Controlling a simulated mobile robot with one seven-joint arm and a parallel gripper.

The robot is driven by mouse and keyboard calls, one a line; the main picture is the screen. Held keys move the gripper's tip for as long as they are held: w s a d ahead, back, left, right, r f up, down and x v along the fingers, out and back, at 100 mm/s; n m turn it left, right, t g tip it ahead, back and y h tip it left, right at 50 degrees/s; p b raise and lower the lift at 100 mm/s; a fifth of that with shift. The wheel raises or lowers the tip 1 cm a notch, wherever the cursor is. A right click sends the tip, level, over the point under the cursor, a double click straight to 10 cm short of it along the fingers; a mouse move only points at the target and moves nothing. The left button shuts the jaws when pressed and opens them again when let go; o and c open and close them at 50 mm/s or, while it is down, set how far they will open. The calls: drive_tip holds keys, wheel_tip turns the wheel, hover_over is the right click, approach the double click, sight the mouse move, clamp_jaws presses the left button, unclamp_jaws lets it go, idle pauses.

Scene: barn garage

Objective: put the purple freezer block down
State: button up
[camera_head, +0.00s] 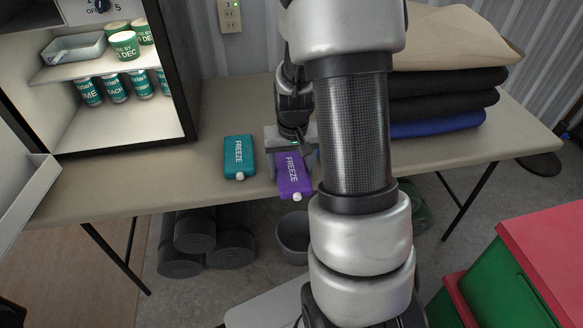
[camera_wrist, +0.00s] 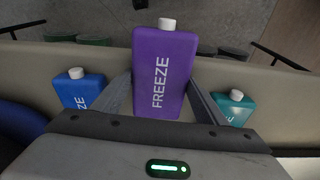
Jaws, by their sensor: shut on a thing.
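The purple freezer block (camera_head: 292,173) is held by my gripper (camera_head: 290,148) near the front edge of the table (camera_head: 400,155). Its white cap points toward the front and appears at or just past that edge. In the wrist view the purple block (camera_wrist: 160,72) lies between my two fingers (camera_wrist: 162,92), lettering up. I cannot tell whether it touches the tabletop. A teal freezer block (camera_head: 239,156) lies to its left in the head view and right in the wrist view (camera_wrist: 234,106). A blue freezer block (camera_wrist: 80,92) lies on the other side; my arm mostly hides it in the head view.
An open fridge (camera_head: 170,100) with cans and a grey tray stands at the table's left end. Folded dark cloths (camera_head: 445,95) are stacked at the right. Bare tabletop shows left of the teal block. Red and green crates (camera_head: 520,265) stand on the floor at the right.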

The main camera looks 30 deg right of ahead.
drive_tip(key=shift+f, duration=0.15)
drive_tip(key=o, duration=1.4)
